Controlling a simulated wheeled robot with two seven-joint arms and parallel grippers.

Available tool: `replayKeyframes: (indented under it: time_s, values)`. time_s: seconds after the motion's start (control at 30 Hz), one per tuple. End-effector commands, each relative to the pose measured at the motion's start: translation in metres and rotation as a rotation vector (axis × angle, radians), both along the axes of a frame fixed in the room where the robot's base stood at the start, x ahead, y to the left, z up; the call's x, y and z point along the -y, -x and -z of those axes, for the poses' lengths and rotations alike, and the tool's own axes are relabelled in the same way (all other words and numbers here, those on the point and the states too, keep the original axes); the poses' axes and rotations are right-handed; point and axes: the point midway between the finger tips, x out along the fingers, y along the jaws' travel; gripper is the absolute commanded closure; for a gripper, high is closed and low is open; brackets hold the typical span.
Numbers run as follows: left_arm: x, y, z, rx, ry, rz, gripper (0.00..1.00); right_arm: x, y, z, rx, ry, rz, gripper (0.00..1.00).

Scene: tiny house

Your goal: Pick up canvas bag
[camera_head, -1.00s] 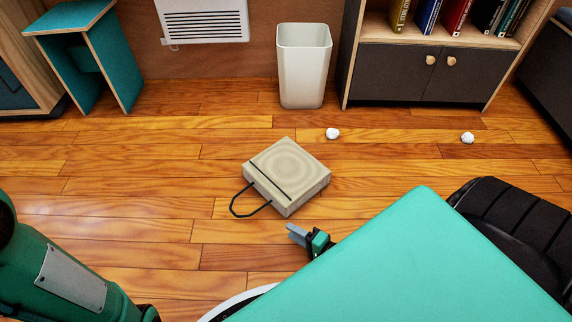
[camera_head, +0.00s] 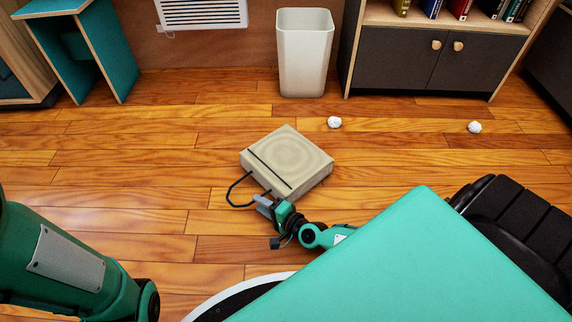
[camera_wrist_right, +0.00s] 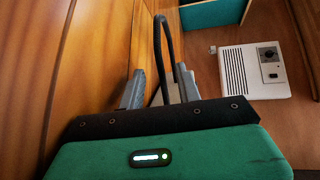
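The canvas bag (camera_head: 290,160) is beige and boxy and lies flat on the wooden floor, its dark looped handle (camera_head: 232,190) reaching toward me. My right gripper (camera_head: 264,202) is at the bag's near side, beside the handle, low over the floor. In the right wrist view the gripper (camera_wrist_right: 160,85) has its fingers apart, and the dark handle (camera_wrist_right: 158,45) shows between them; I cannot tell whether it touches either finger. Part of my left arm shows at lower left, but its gripper is out of view.
A white bin (camera_head: 304,55) stands at the wall beside a bookshelf cabinet (camera_head: 425,68). Two crumpled white balls (camera_head: 334,122) (camera_head: 474,127) lie on the floor. A teal stool (camera_head: 95,45) is at upper left, and a heater (camera_head: 202,12) is on the wall. Floor left of the bag is clear.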

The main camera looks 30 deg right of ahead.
Motion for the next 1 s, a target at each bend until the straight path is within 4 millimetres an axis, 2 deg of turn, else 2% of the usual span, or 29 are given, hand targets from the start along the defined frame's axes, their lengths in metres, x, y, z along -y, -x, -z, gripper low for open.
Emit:
replayKeyframes:
  time_s: [0.1,0.33,0.5,1.0]
  values:
    - [0.0024,0.0028,-0.0003,0.009,-0.006,0.004,0.02,-0.0027,-0.0086,0.0015,0.001,0.0,0.0,0.66]
    - [0.0026,0.0042,-0.0019,0.013,-0.004,0.006,0.02,-0.003,-0.009,0.0008,0.0,0.001,-0.001,0.66]
    - [0.0023,0.0042,-0.0014,0.012,-0.003,0.007,0.02,-0.0031,-0.0089,0.001,0.0,0.001,-0.001,0.99]
    - [0.0016,0.0047,-0.0005,0.013,-0.001,0.007,0.02,-0.003,-0.0086,0.0012,0.0,0.001,-0.001,1.0]
